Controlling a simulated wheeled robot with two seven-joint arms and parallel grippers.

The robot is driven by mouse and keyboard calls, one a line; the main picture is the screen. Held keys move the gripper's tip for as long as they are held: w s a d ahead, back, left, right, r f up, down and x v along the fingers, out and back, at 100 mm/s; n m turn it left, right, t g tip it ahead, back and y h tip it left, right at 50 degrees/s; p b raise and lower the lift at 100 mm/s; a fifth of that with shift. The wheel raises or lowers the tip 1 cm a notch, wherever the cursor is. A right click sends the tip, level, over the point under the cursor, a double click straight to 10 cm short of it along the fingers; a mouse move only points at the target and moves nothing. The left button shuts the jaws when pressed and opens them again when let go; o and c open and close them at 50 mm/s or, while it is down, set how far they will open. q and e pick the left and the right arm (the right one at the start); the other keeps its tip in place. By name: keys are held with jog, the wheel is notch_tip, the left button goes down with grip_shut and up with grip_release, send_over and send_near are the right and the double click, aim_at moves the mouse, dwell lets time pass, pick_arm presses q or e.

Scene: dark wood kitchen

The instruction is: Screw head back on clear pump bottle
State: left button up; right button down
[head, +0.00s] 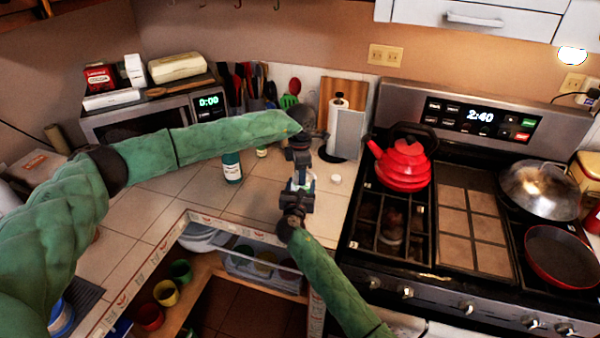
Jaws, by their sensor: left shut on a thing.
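The clear pump bottle (301,183) stands on the tiled counter, partly hidden between my two grippers. My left gripper (301,168) reaches down over its top and is shut, seemingly on the pump head; the fingers hide the head, and I cannot tell whether it touches the neck. My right gripper (298,194) comes up from below at the front of the bottle's lower part. Its fingers are too small and dark to show whether they are open or shut.
A teal bottle (232,167) stands to the left, and a small white round thing (335,179) lies to the right. A paper towel holder (338,125) is behind. The stove with a red kettle (402,163) is at right. An open cabinet (215,285) lies below the counter edge.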

pick_arm(q)
jog(key=o, duration=1.1)
jog(key=shift+o, duration=0.2)
notch_tip(320, 180, up, 12)
jog(key=shift+w, duration=0.1)
pick_arm(e)
jog(key=shift+c, duration=1.5)
grip_release()
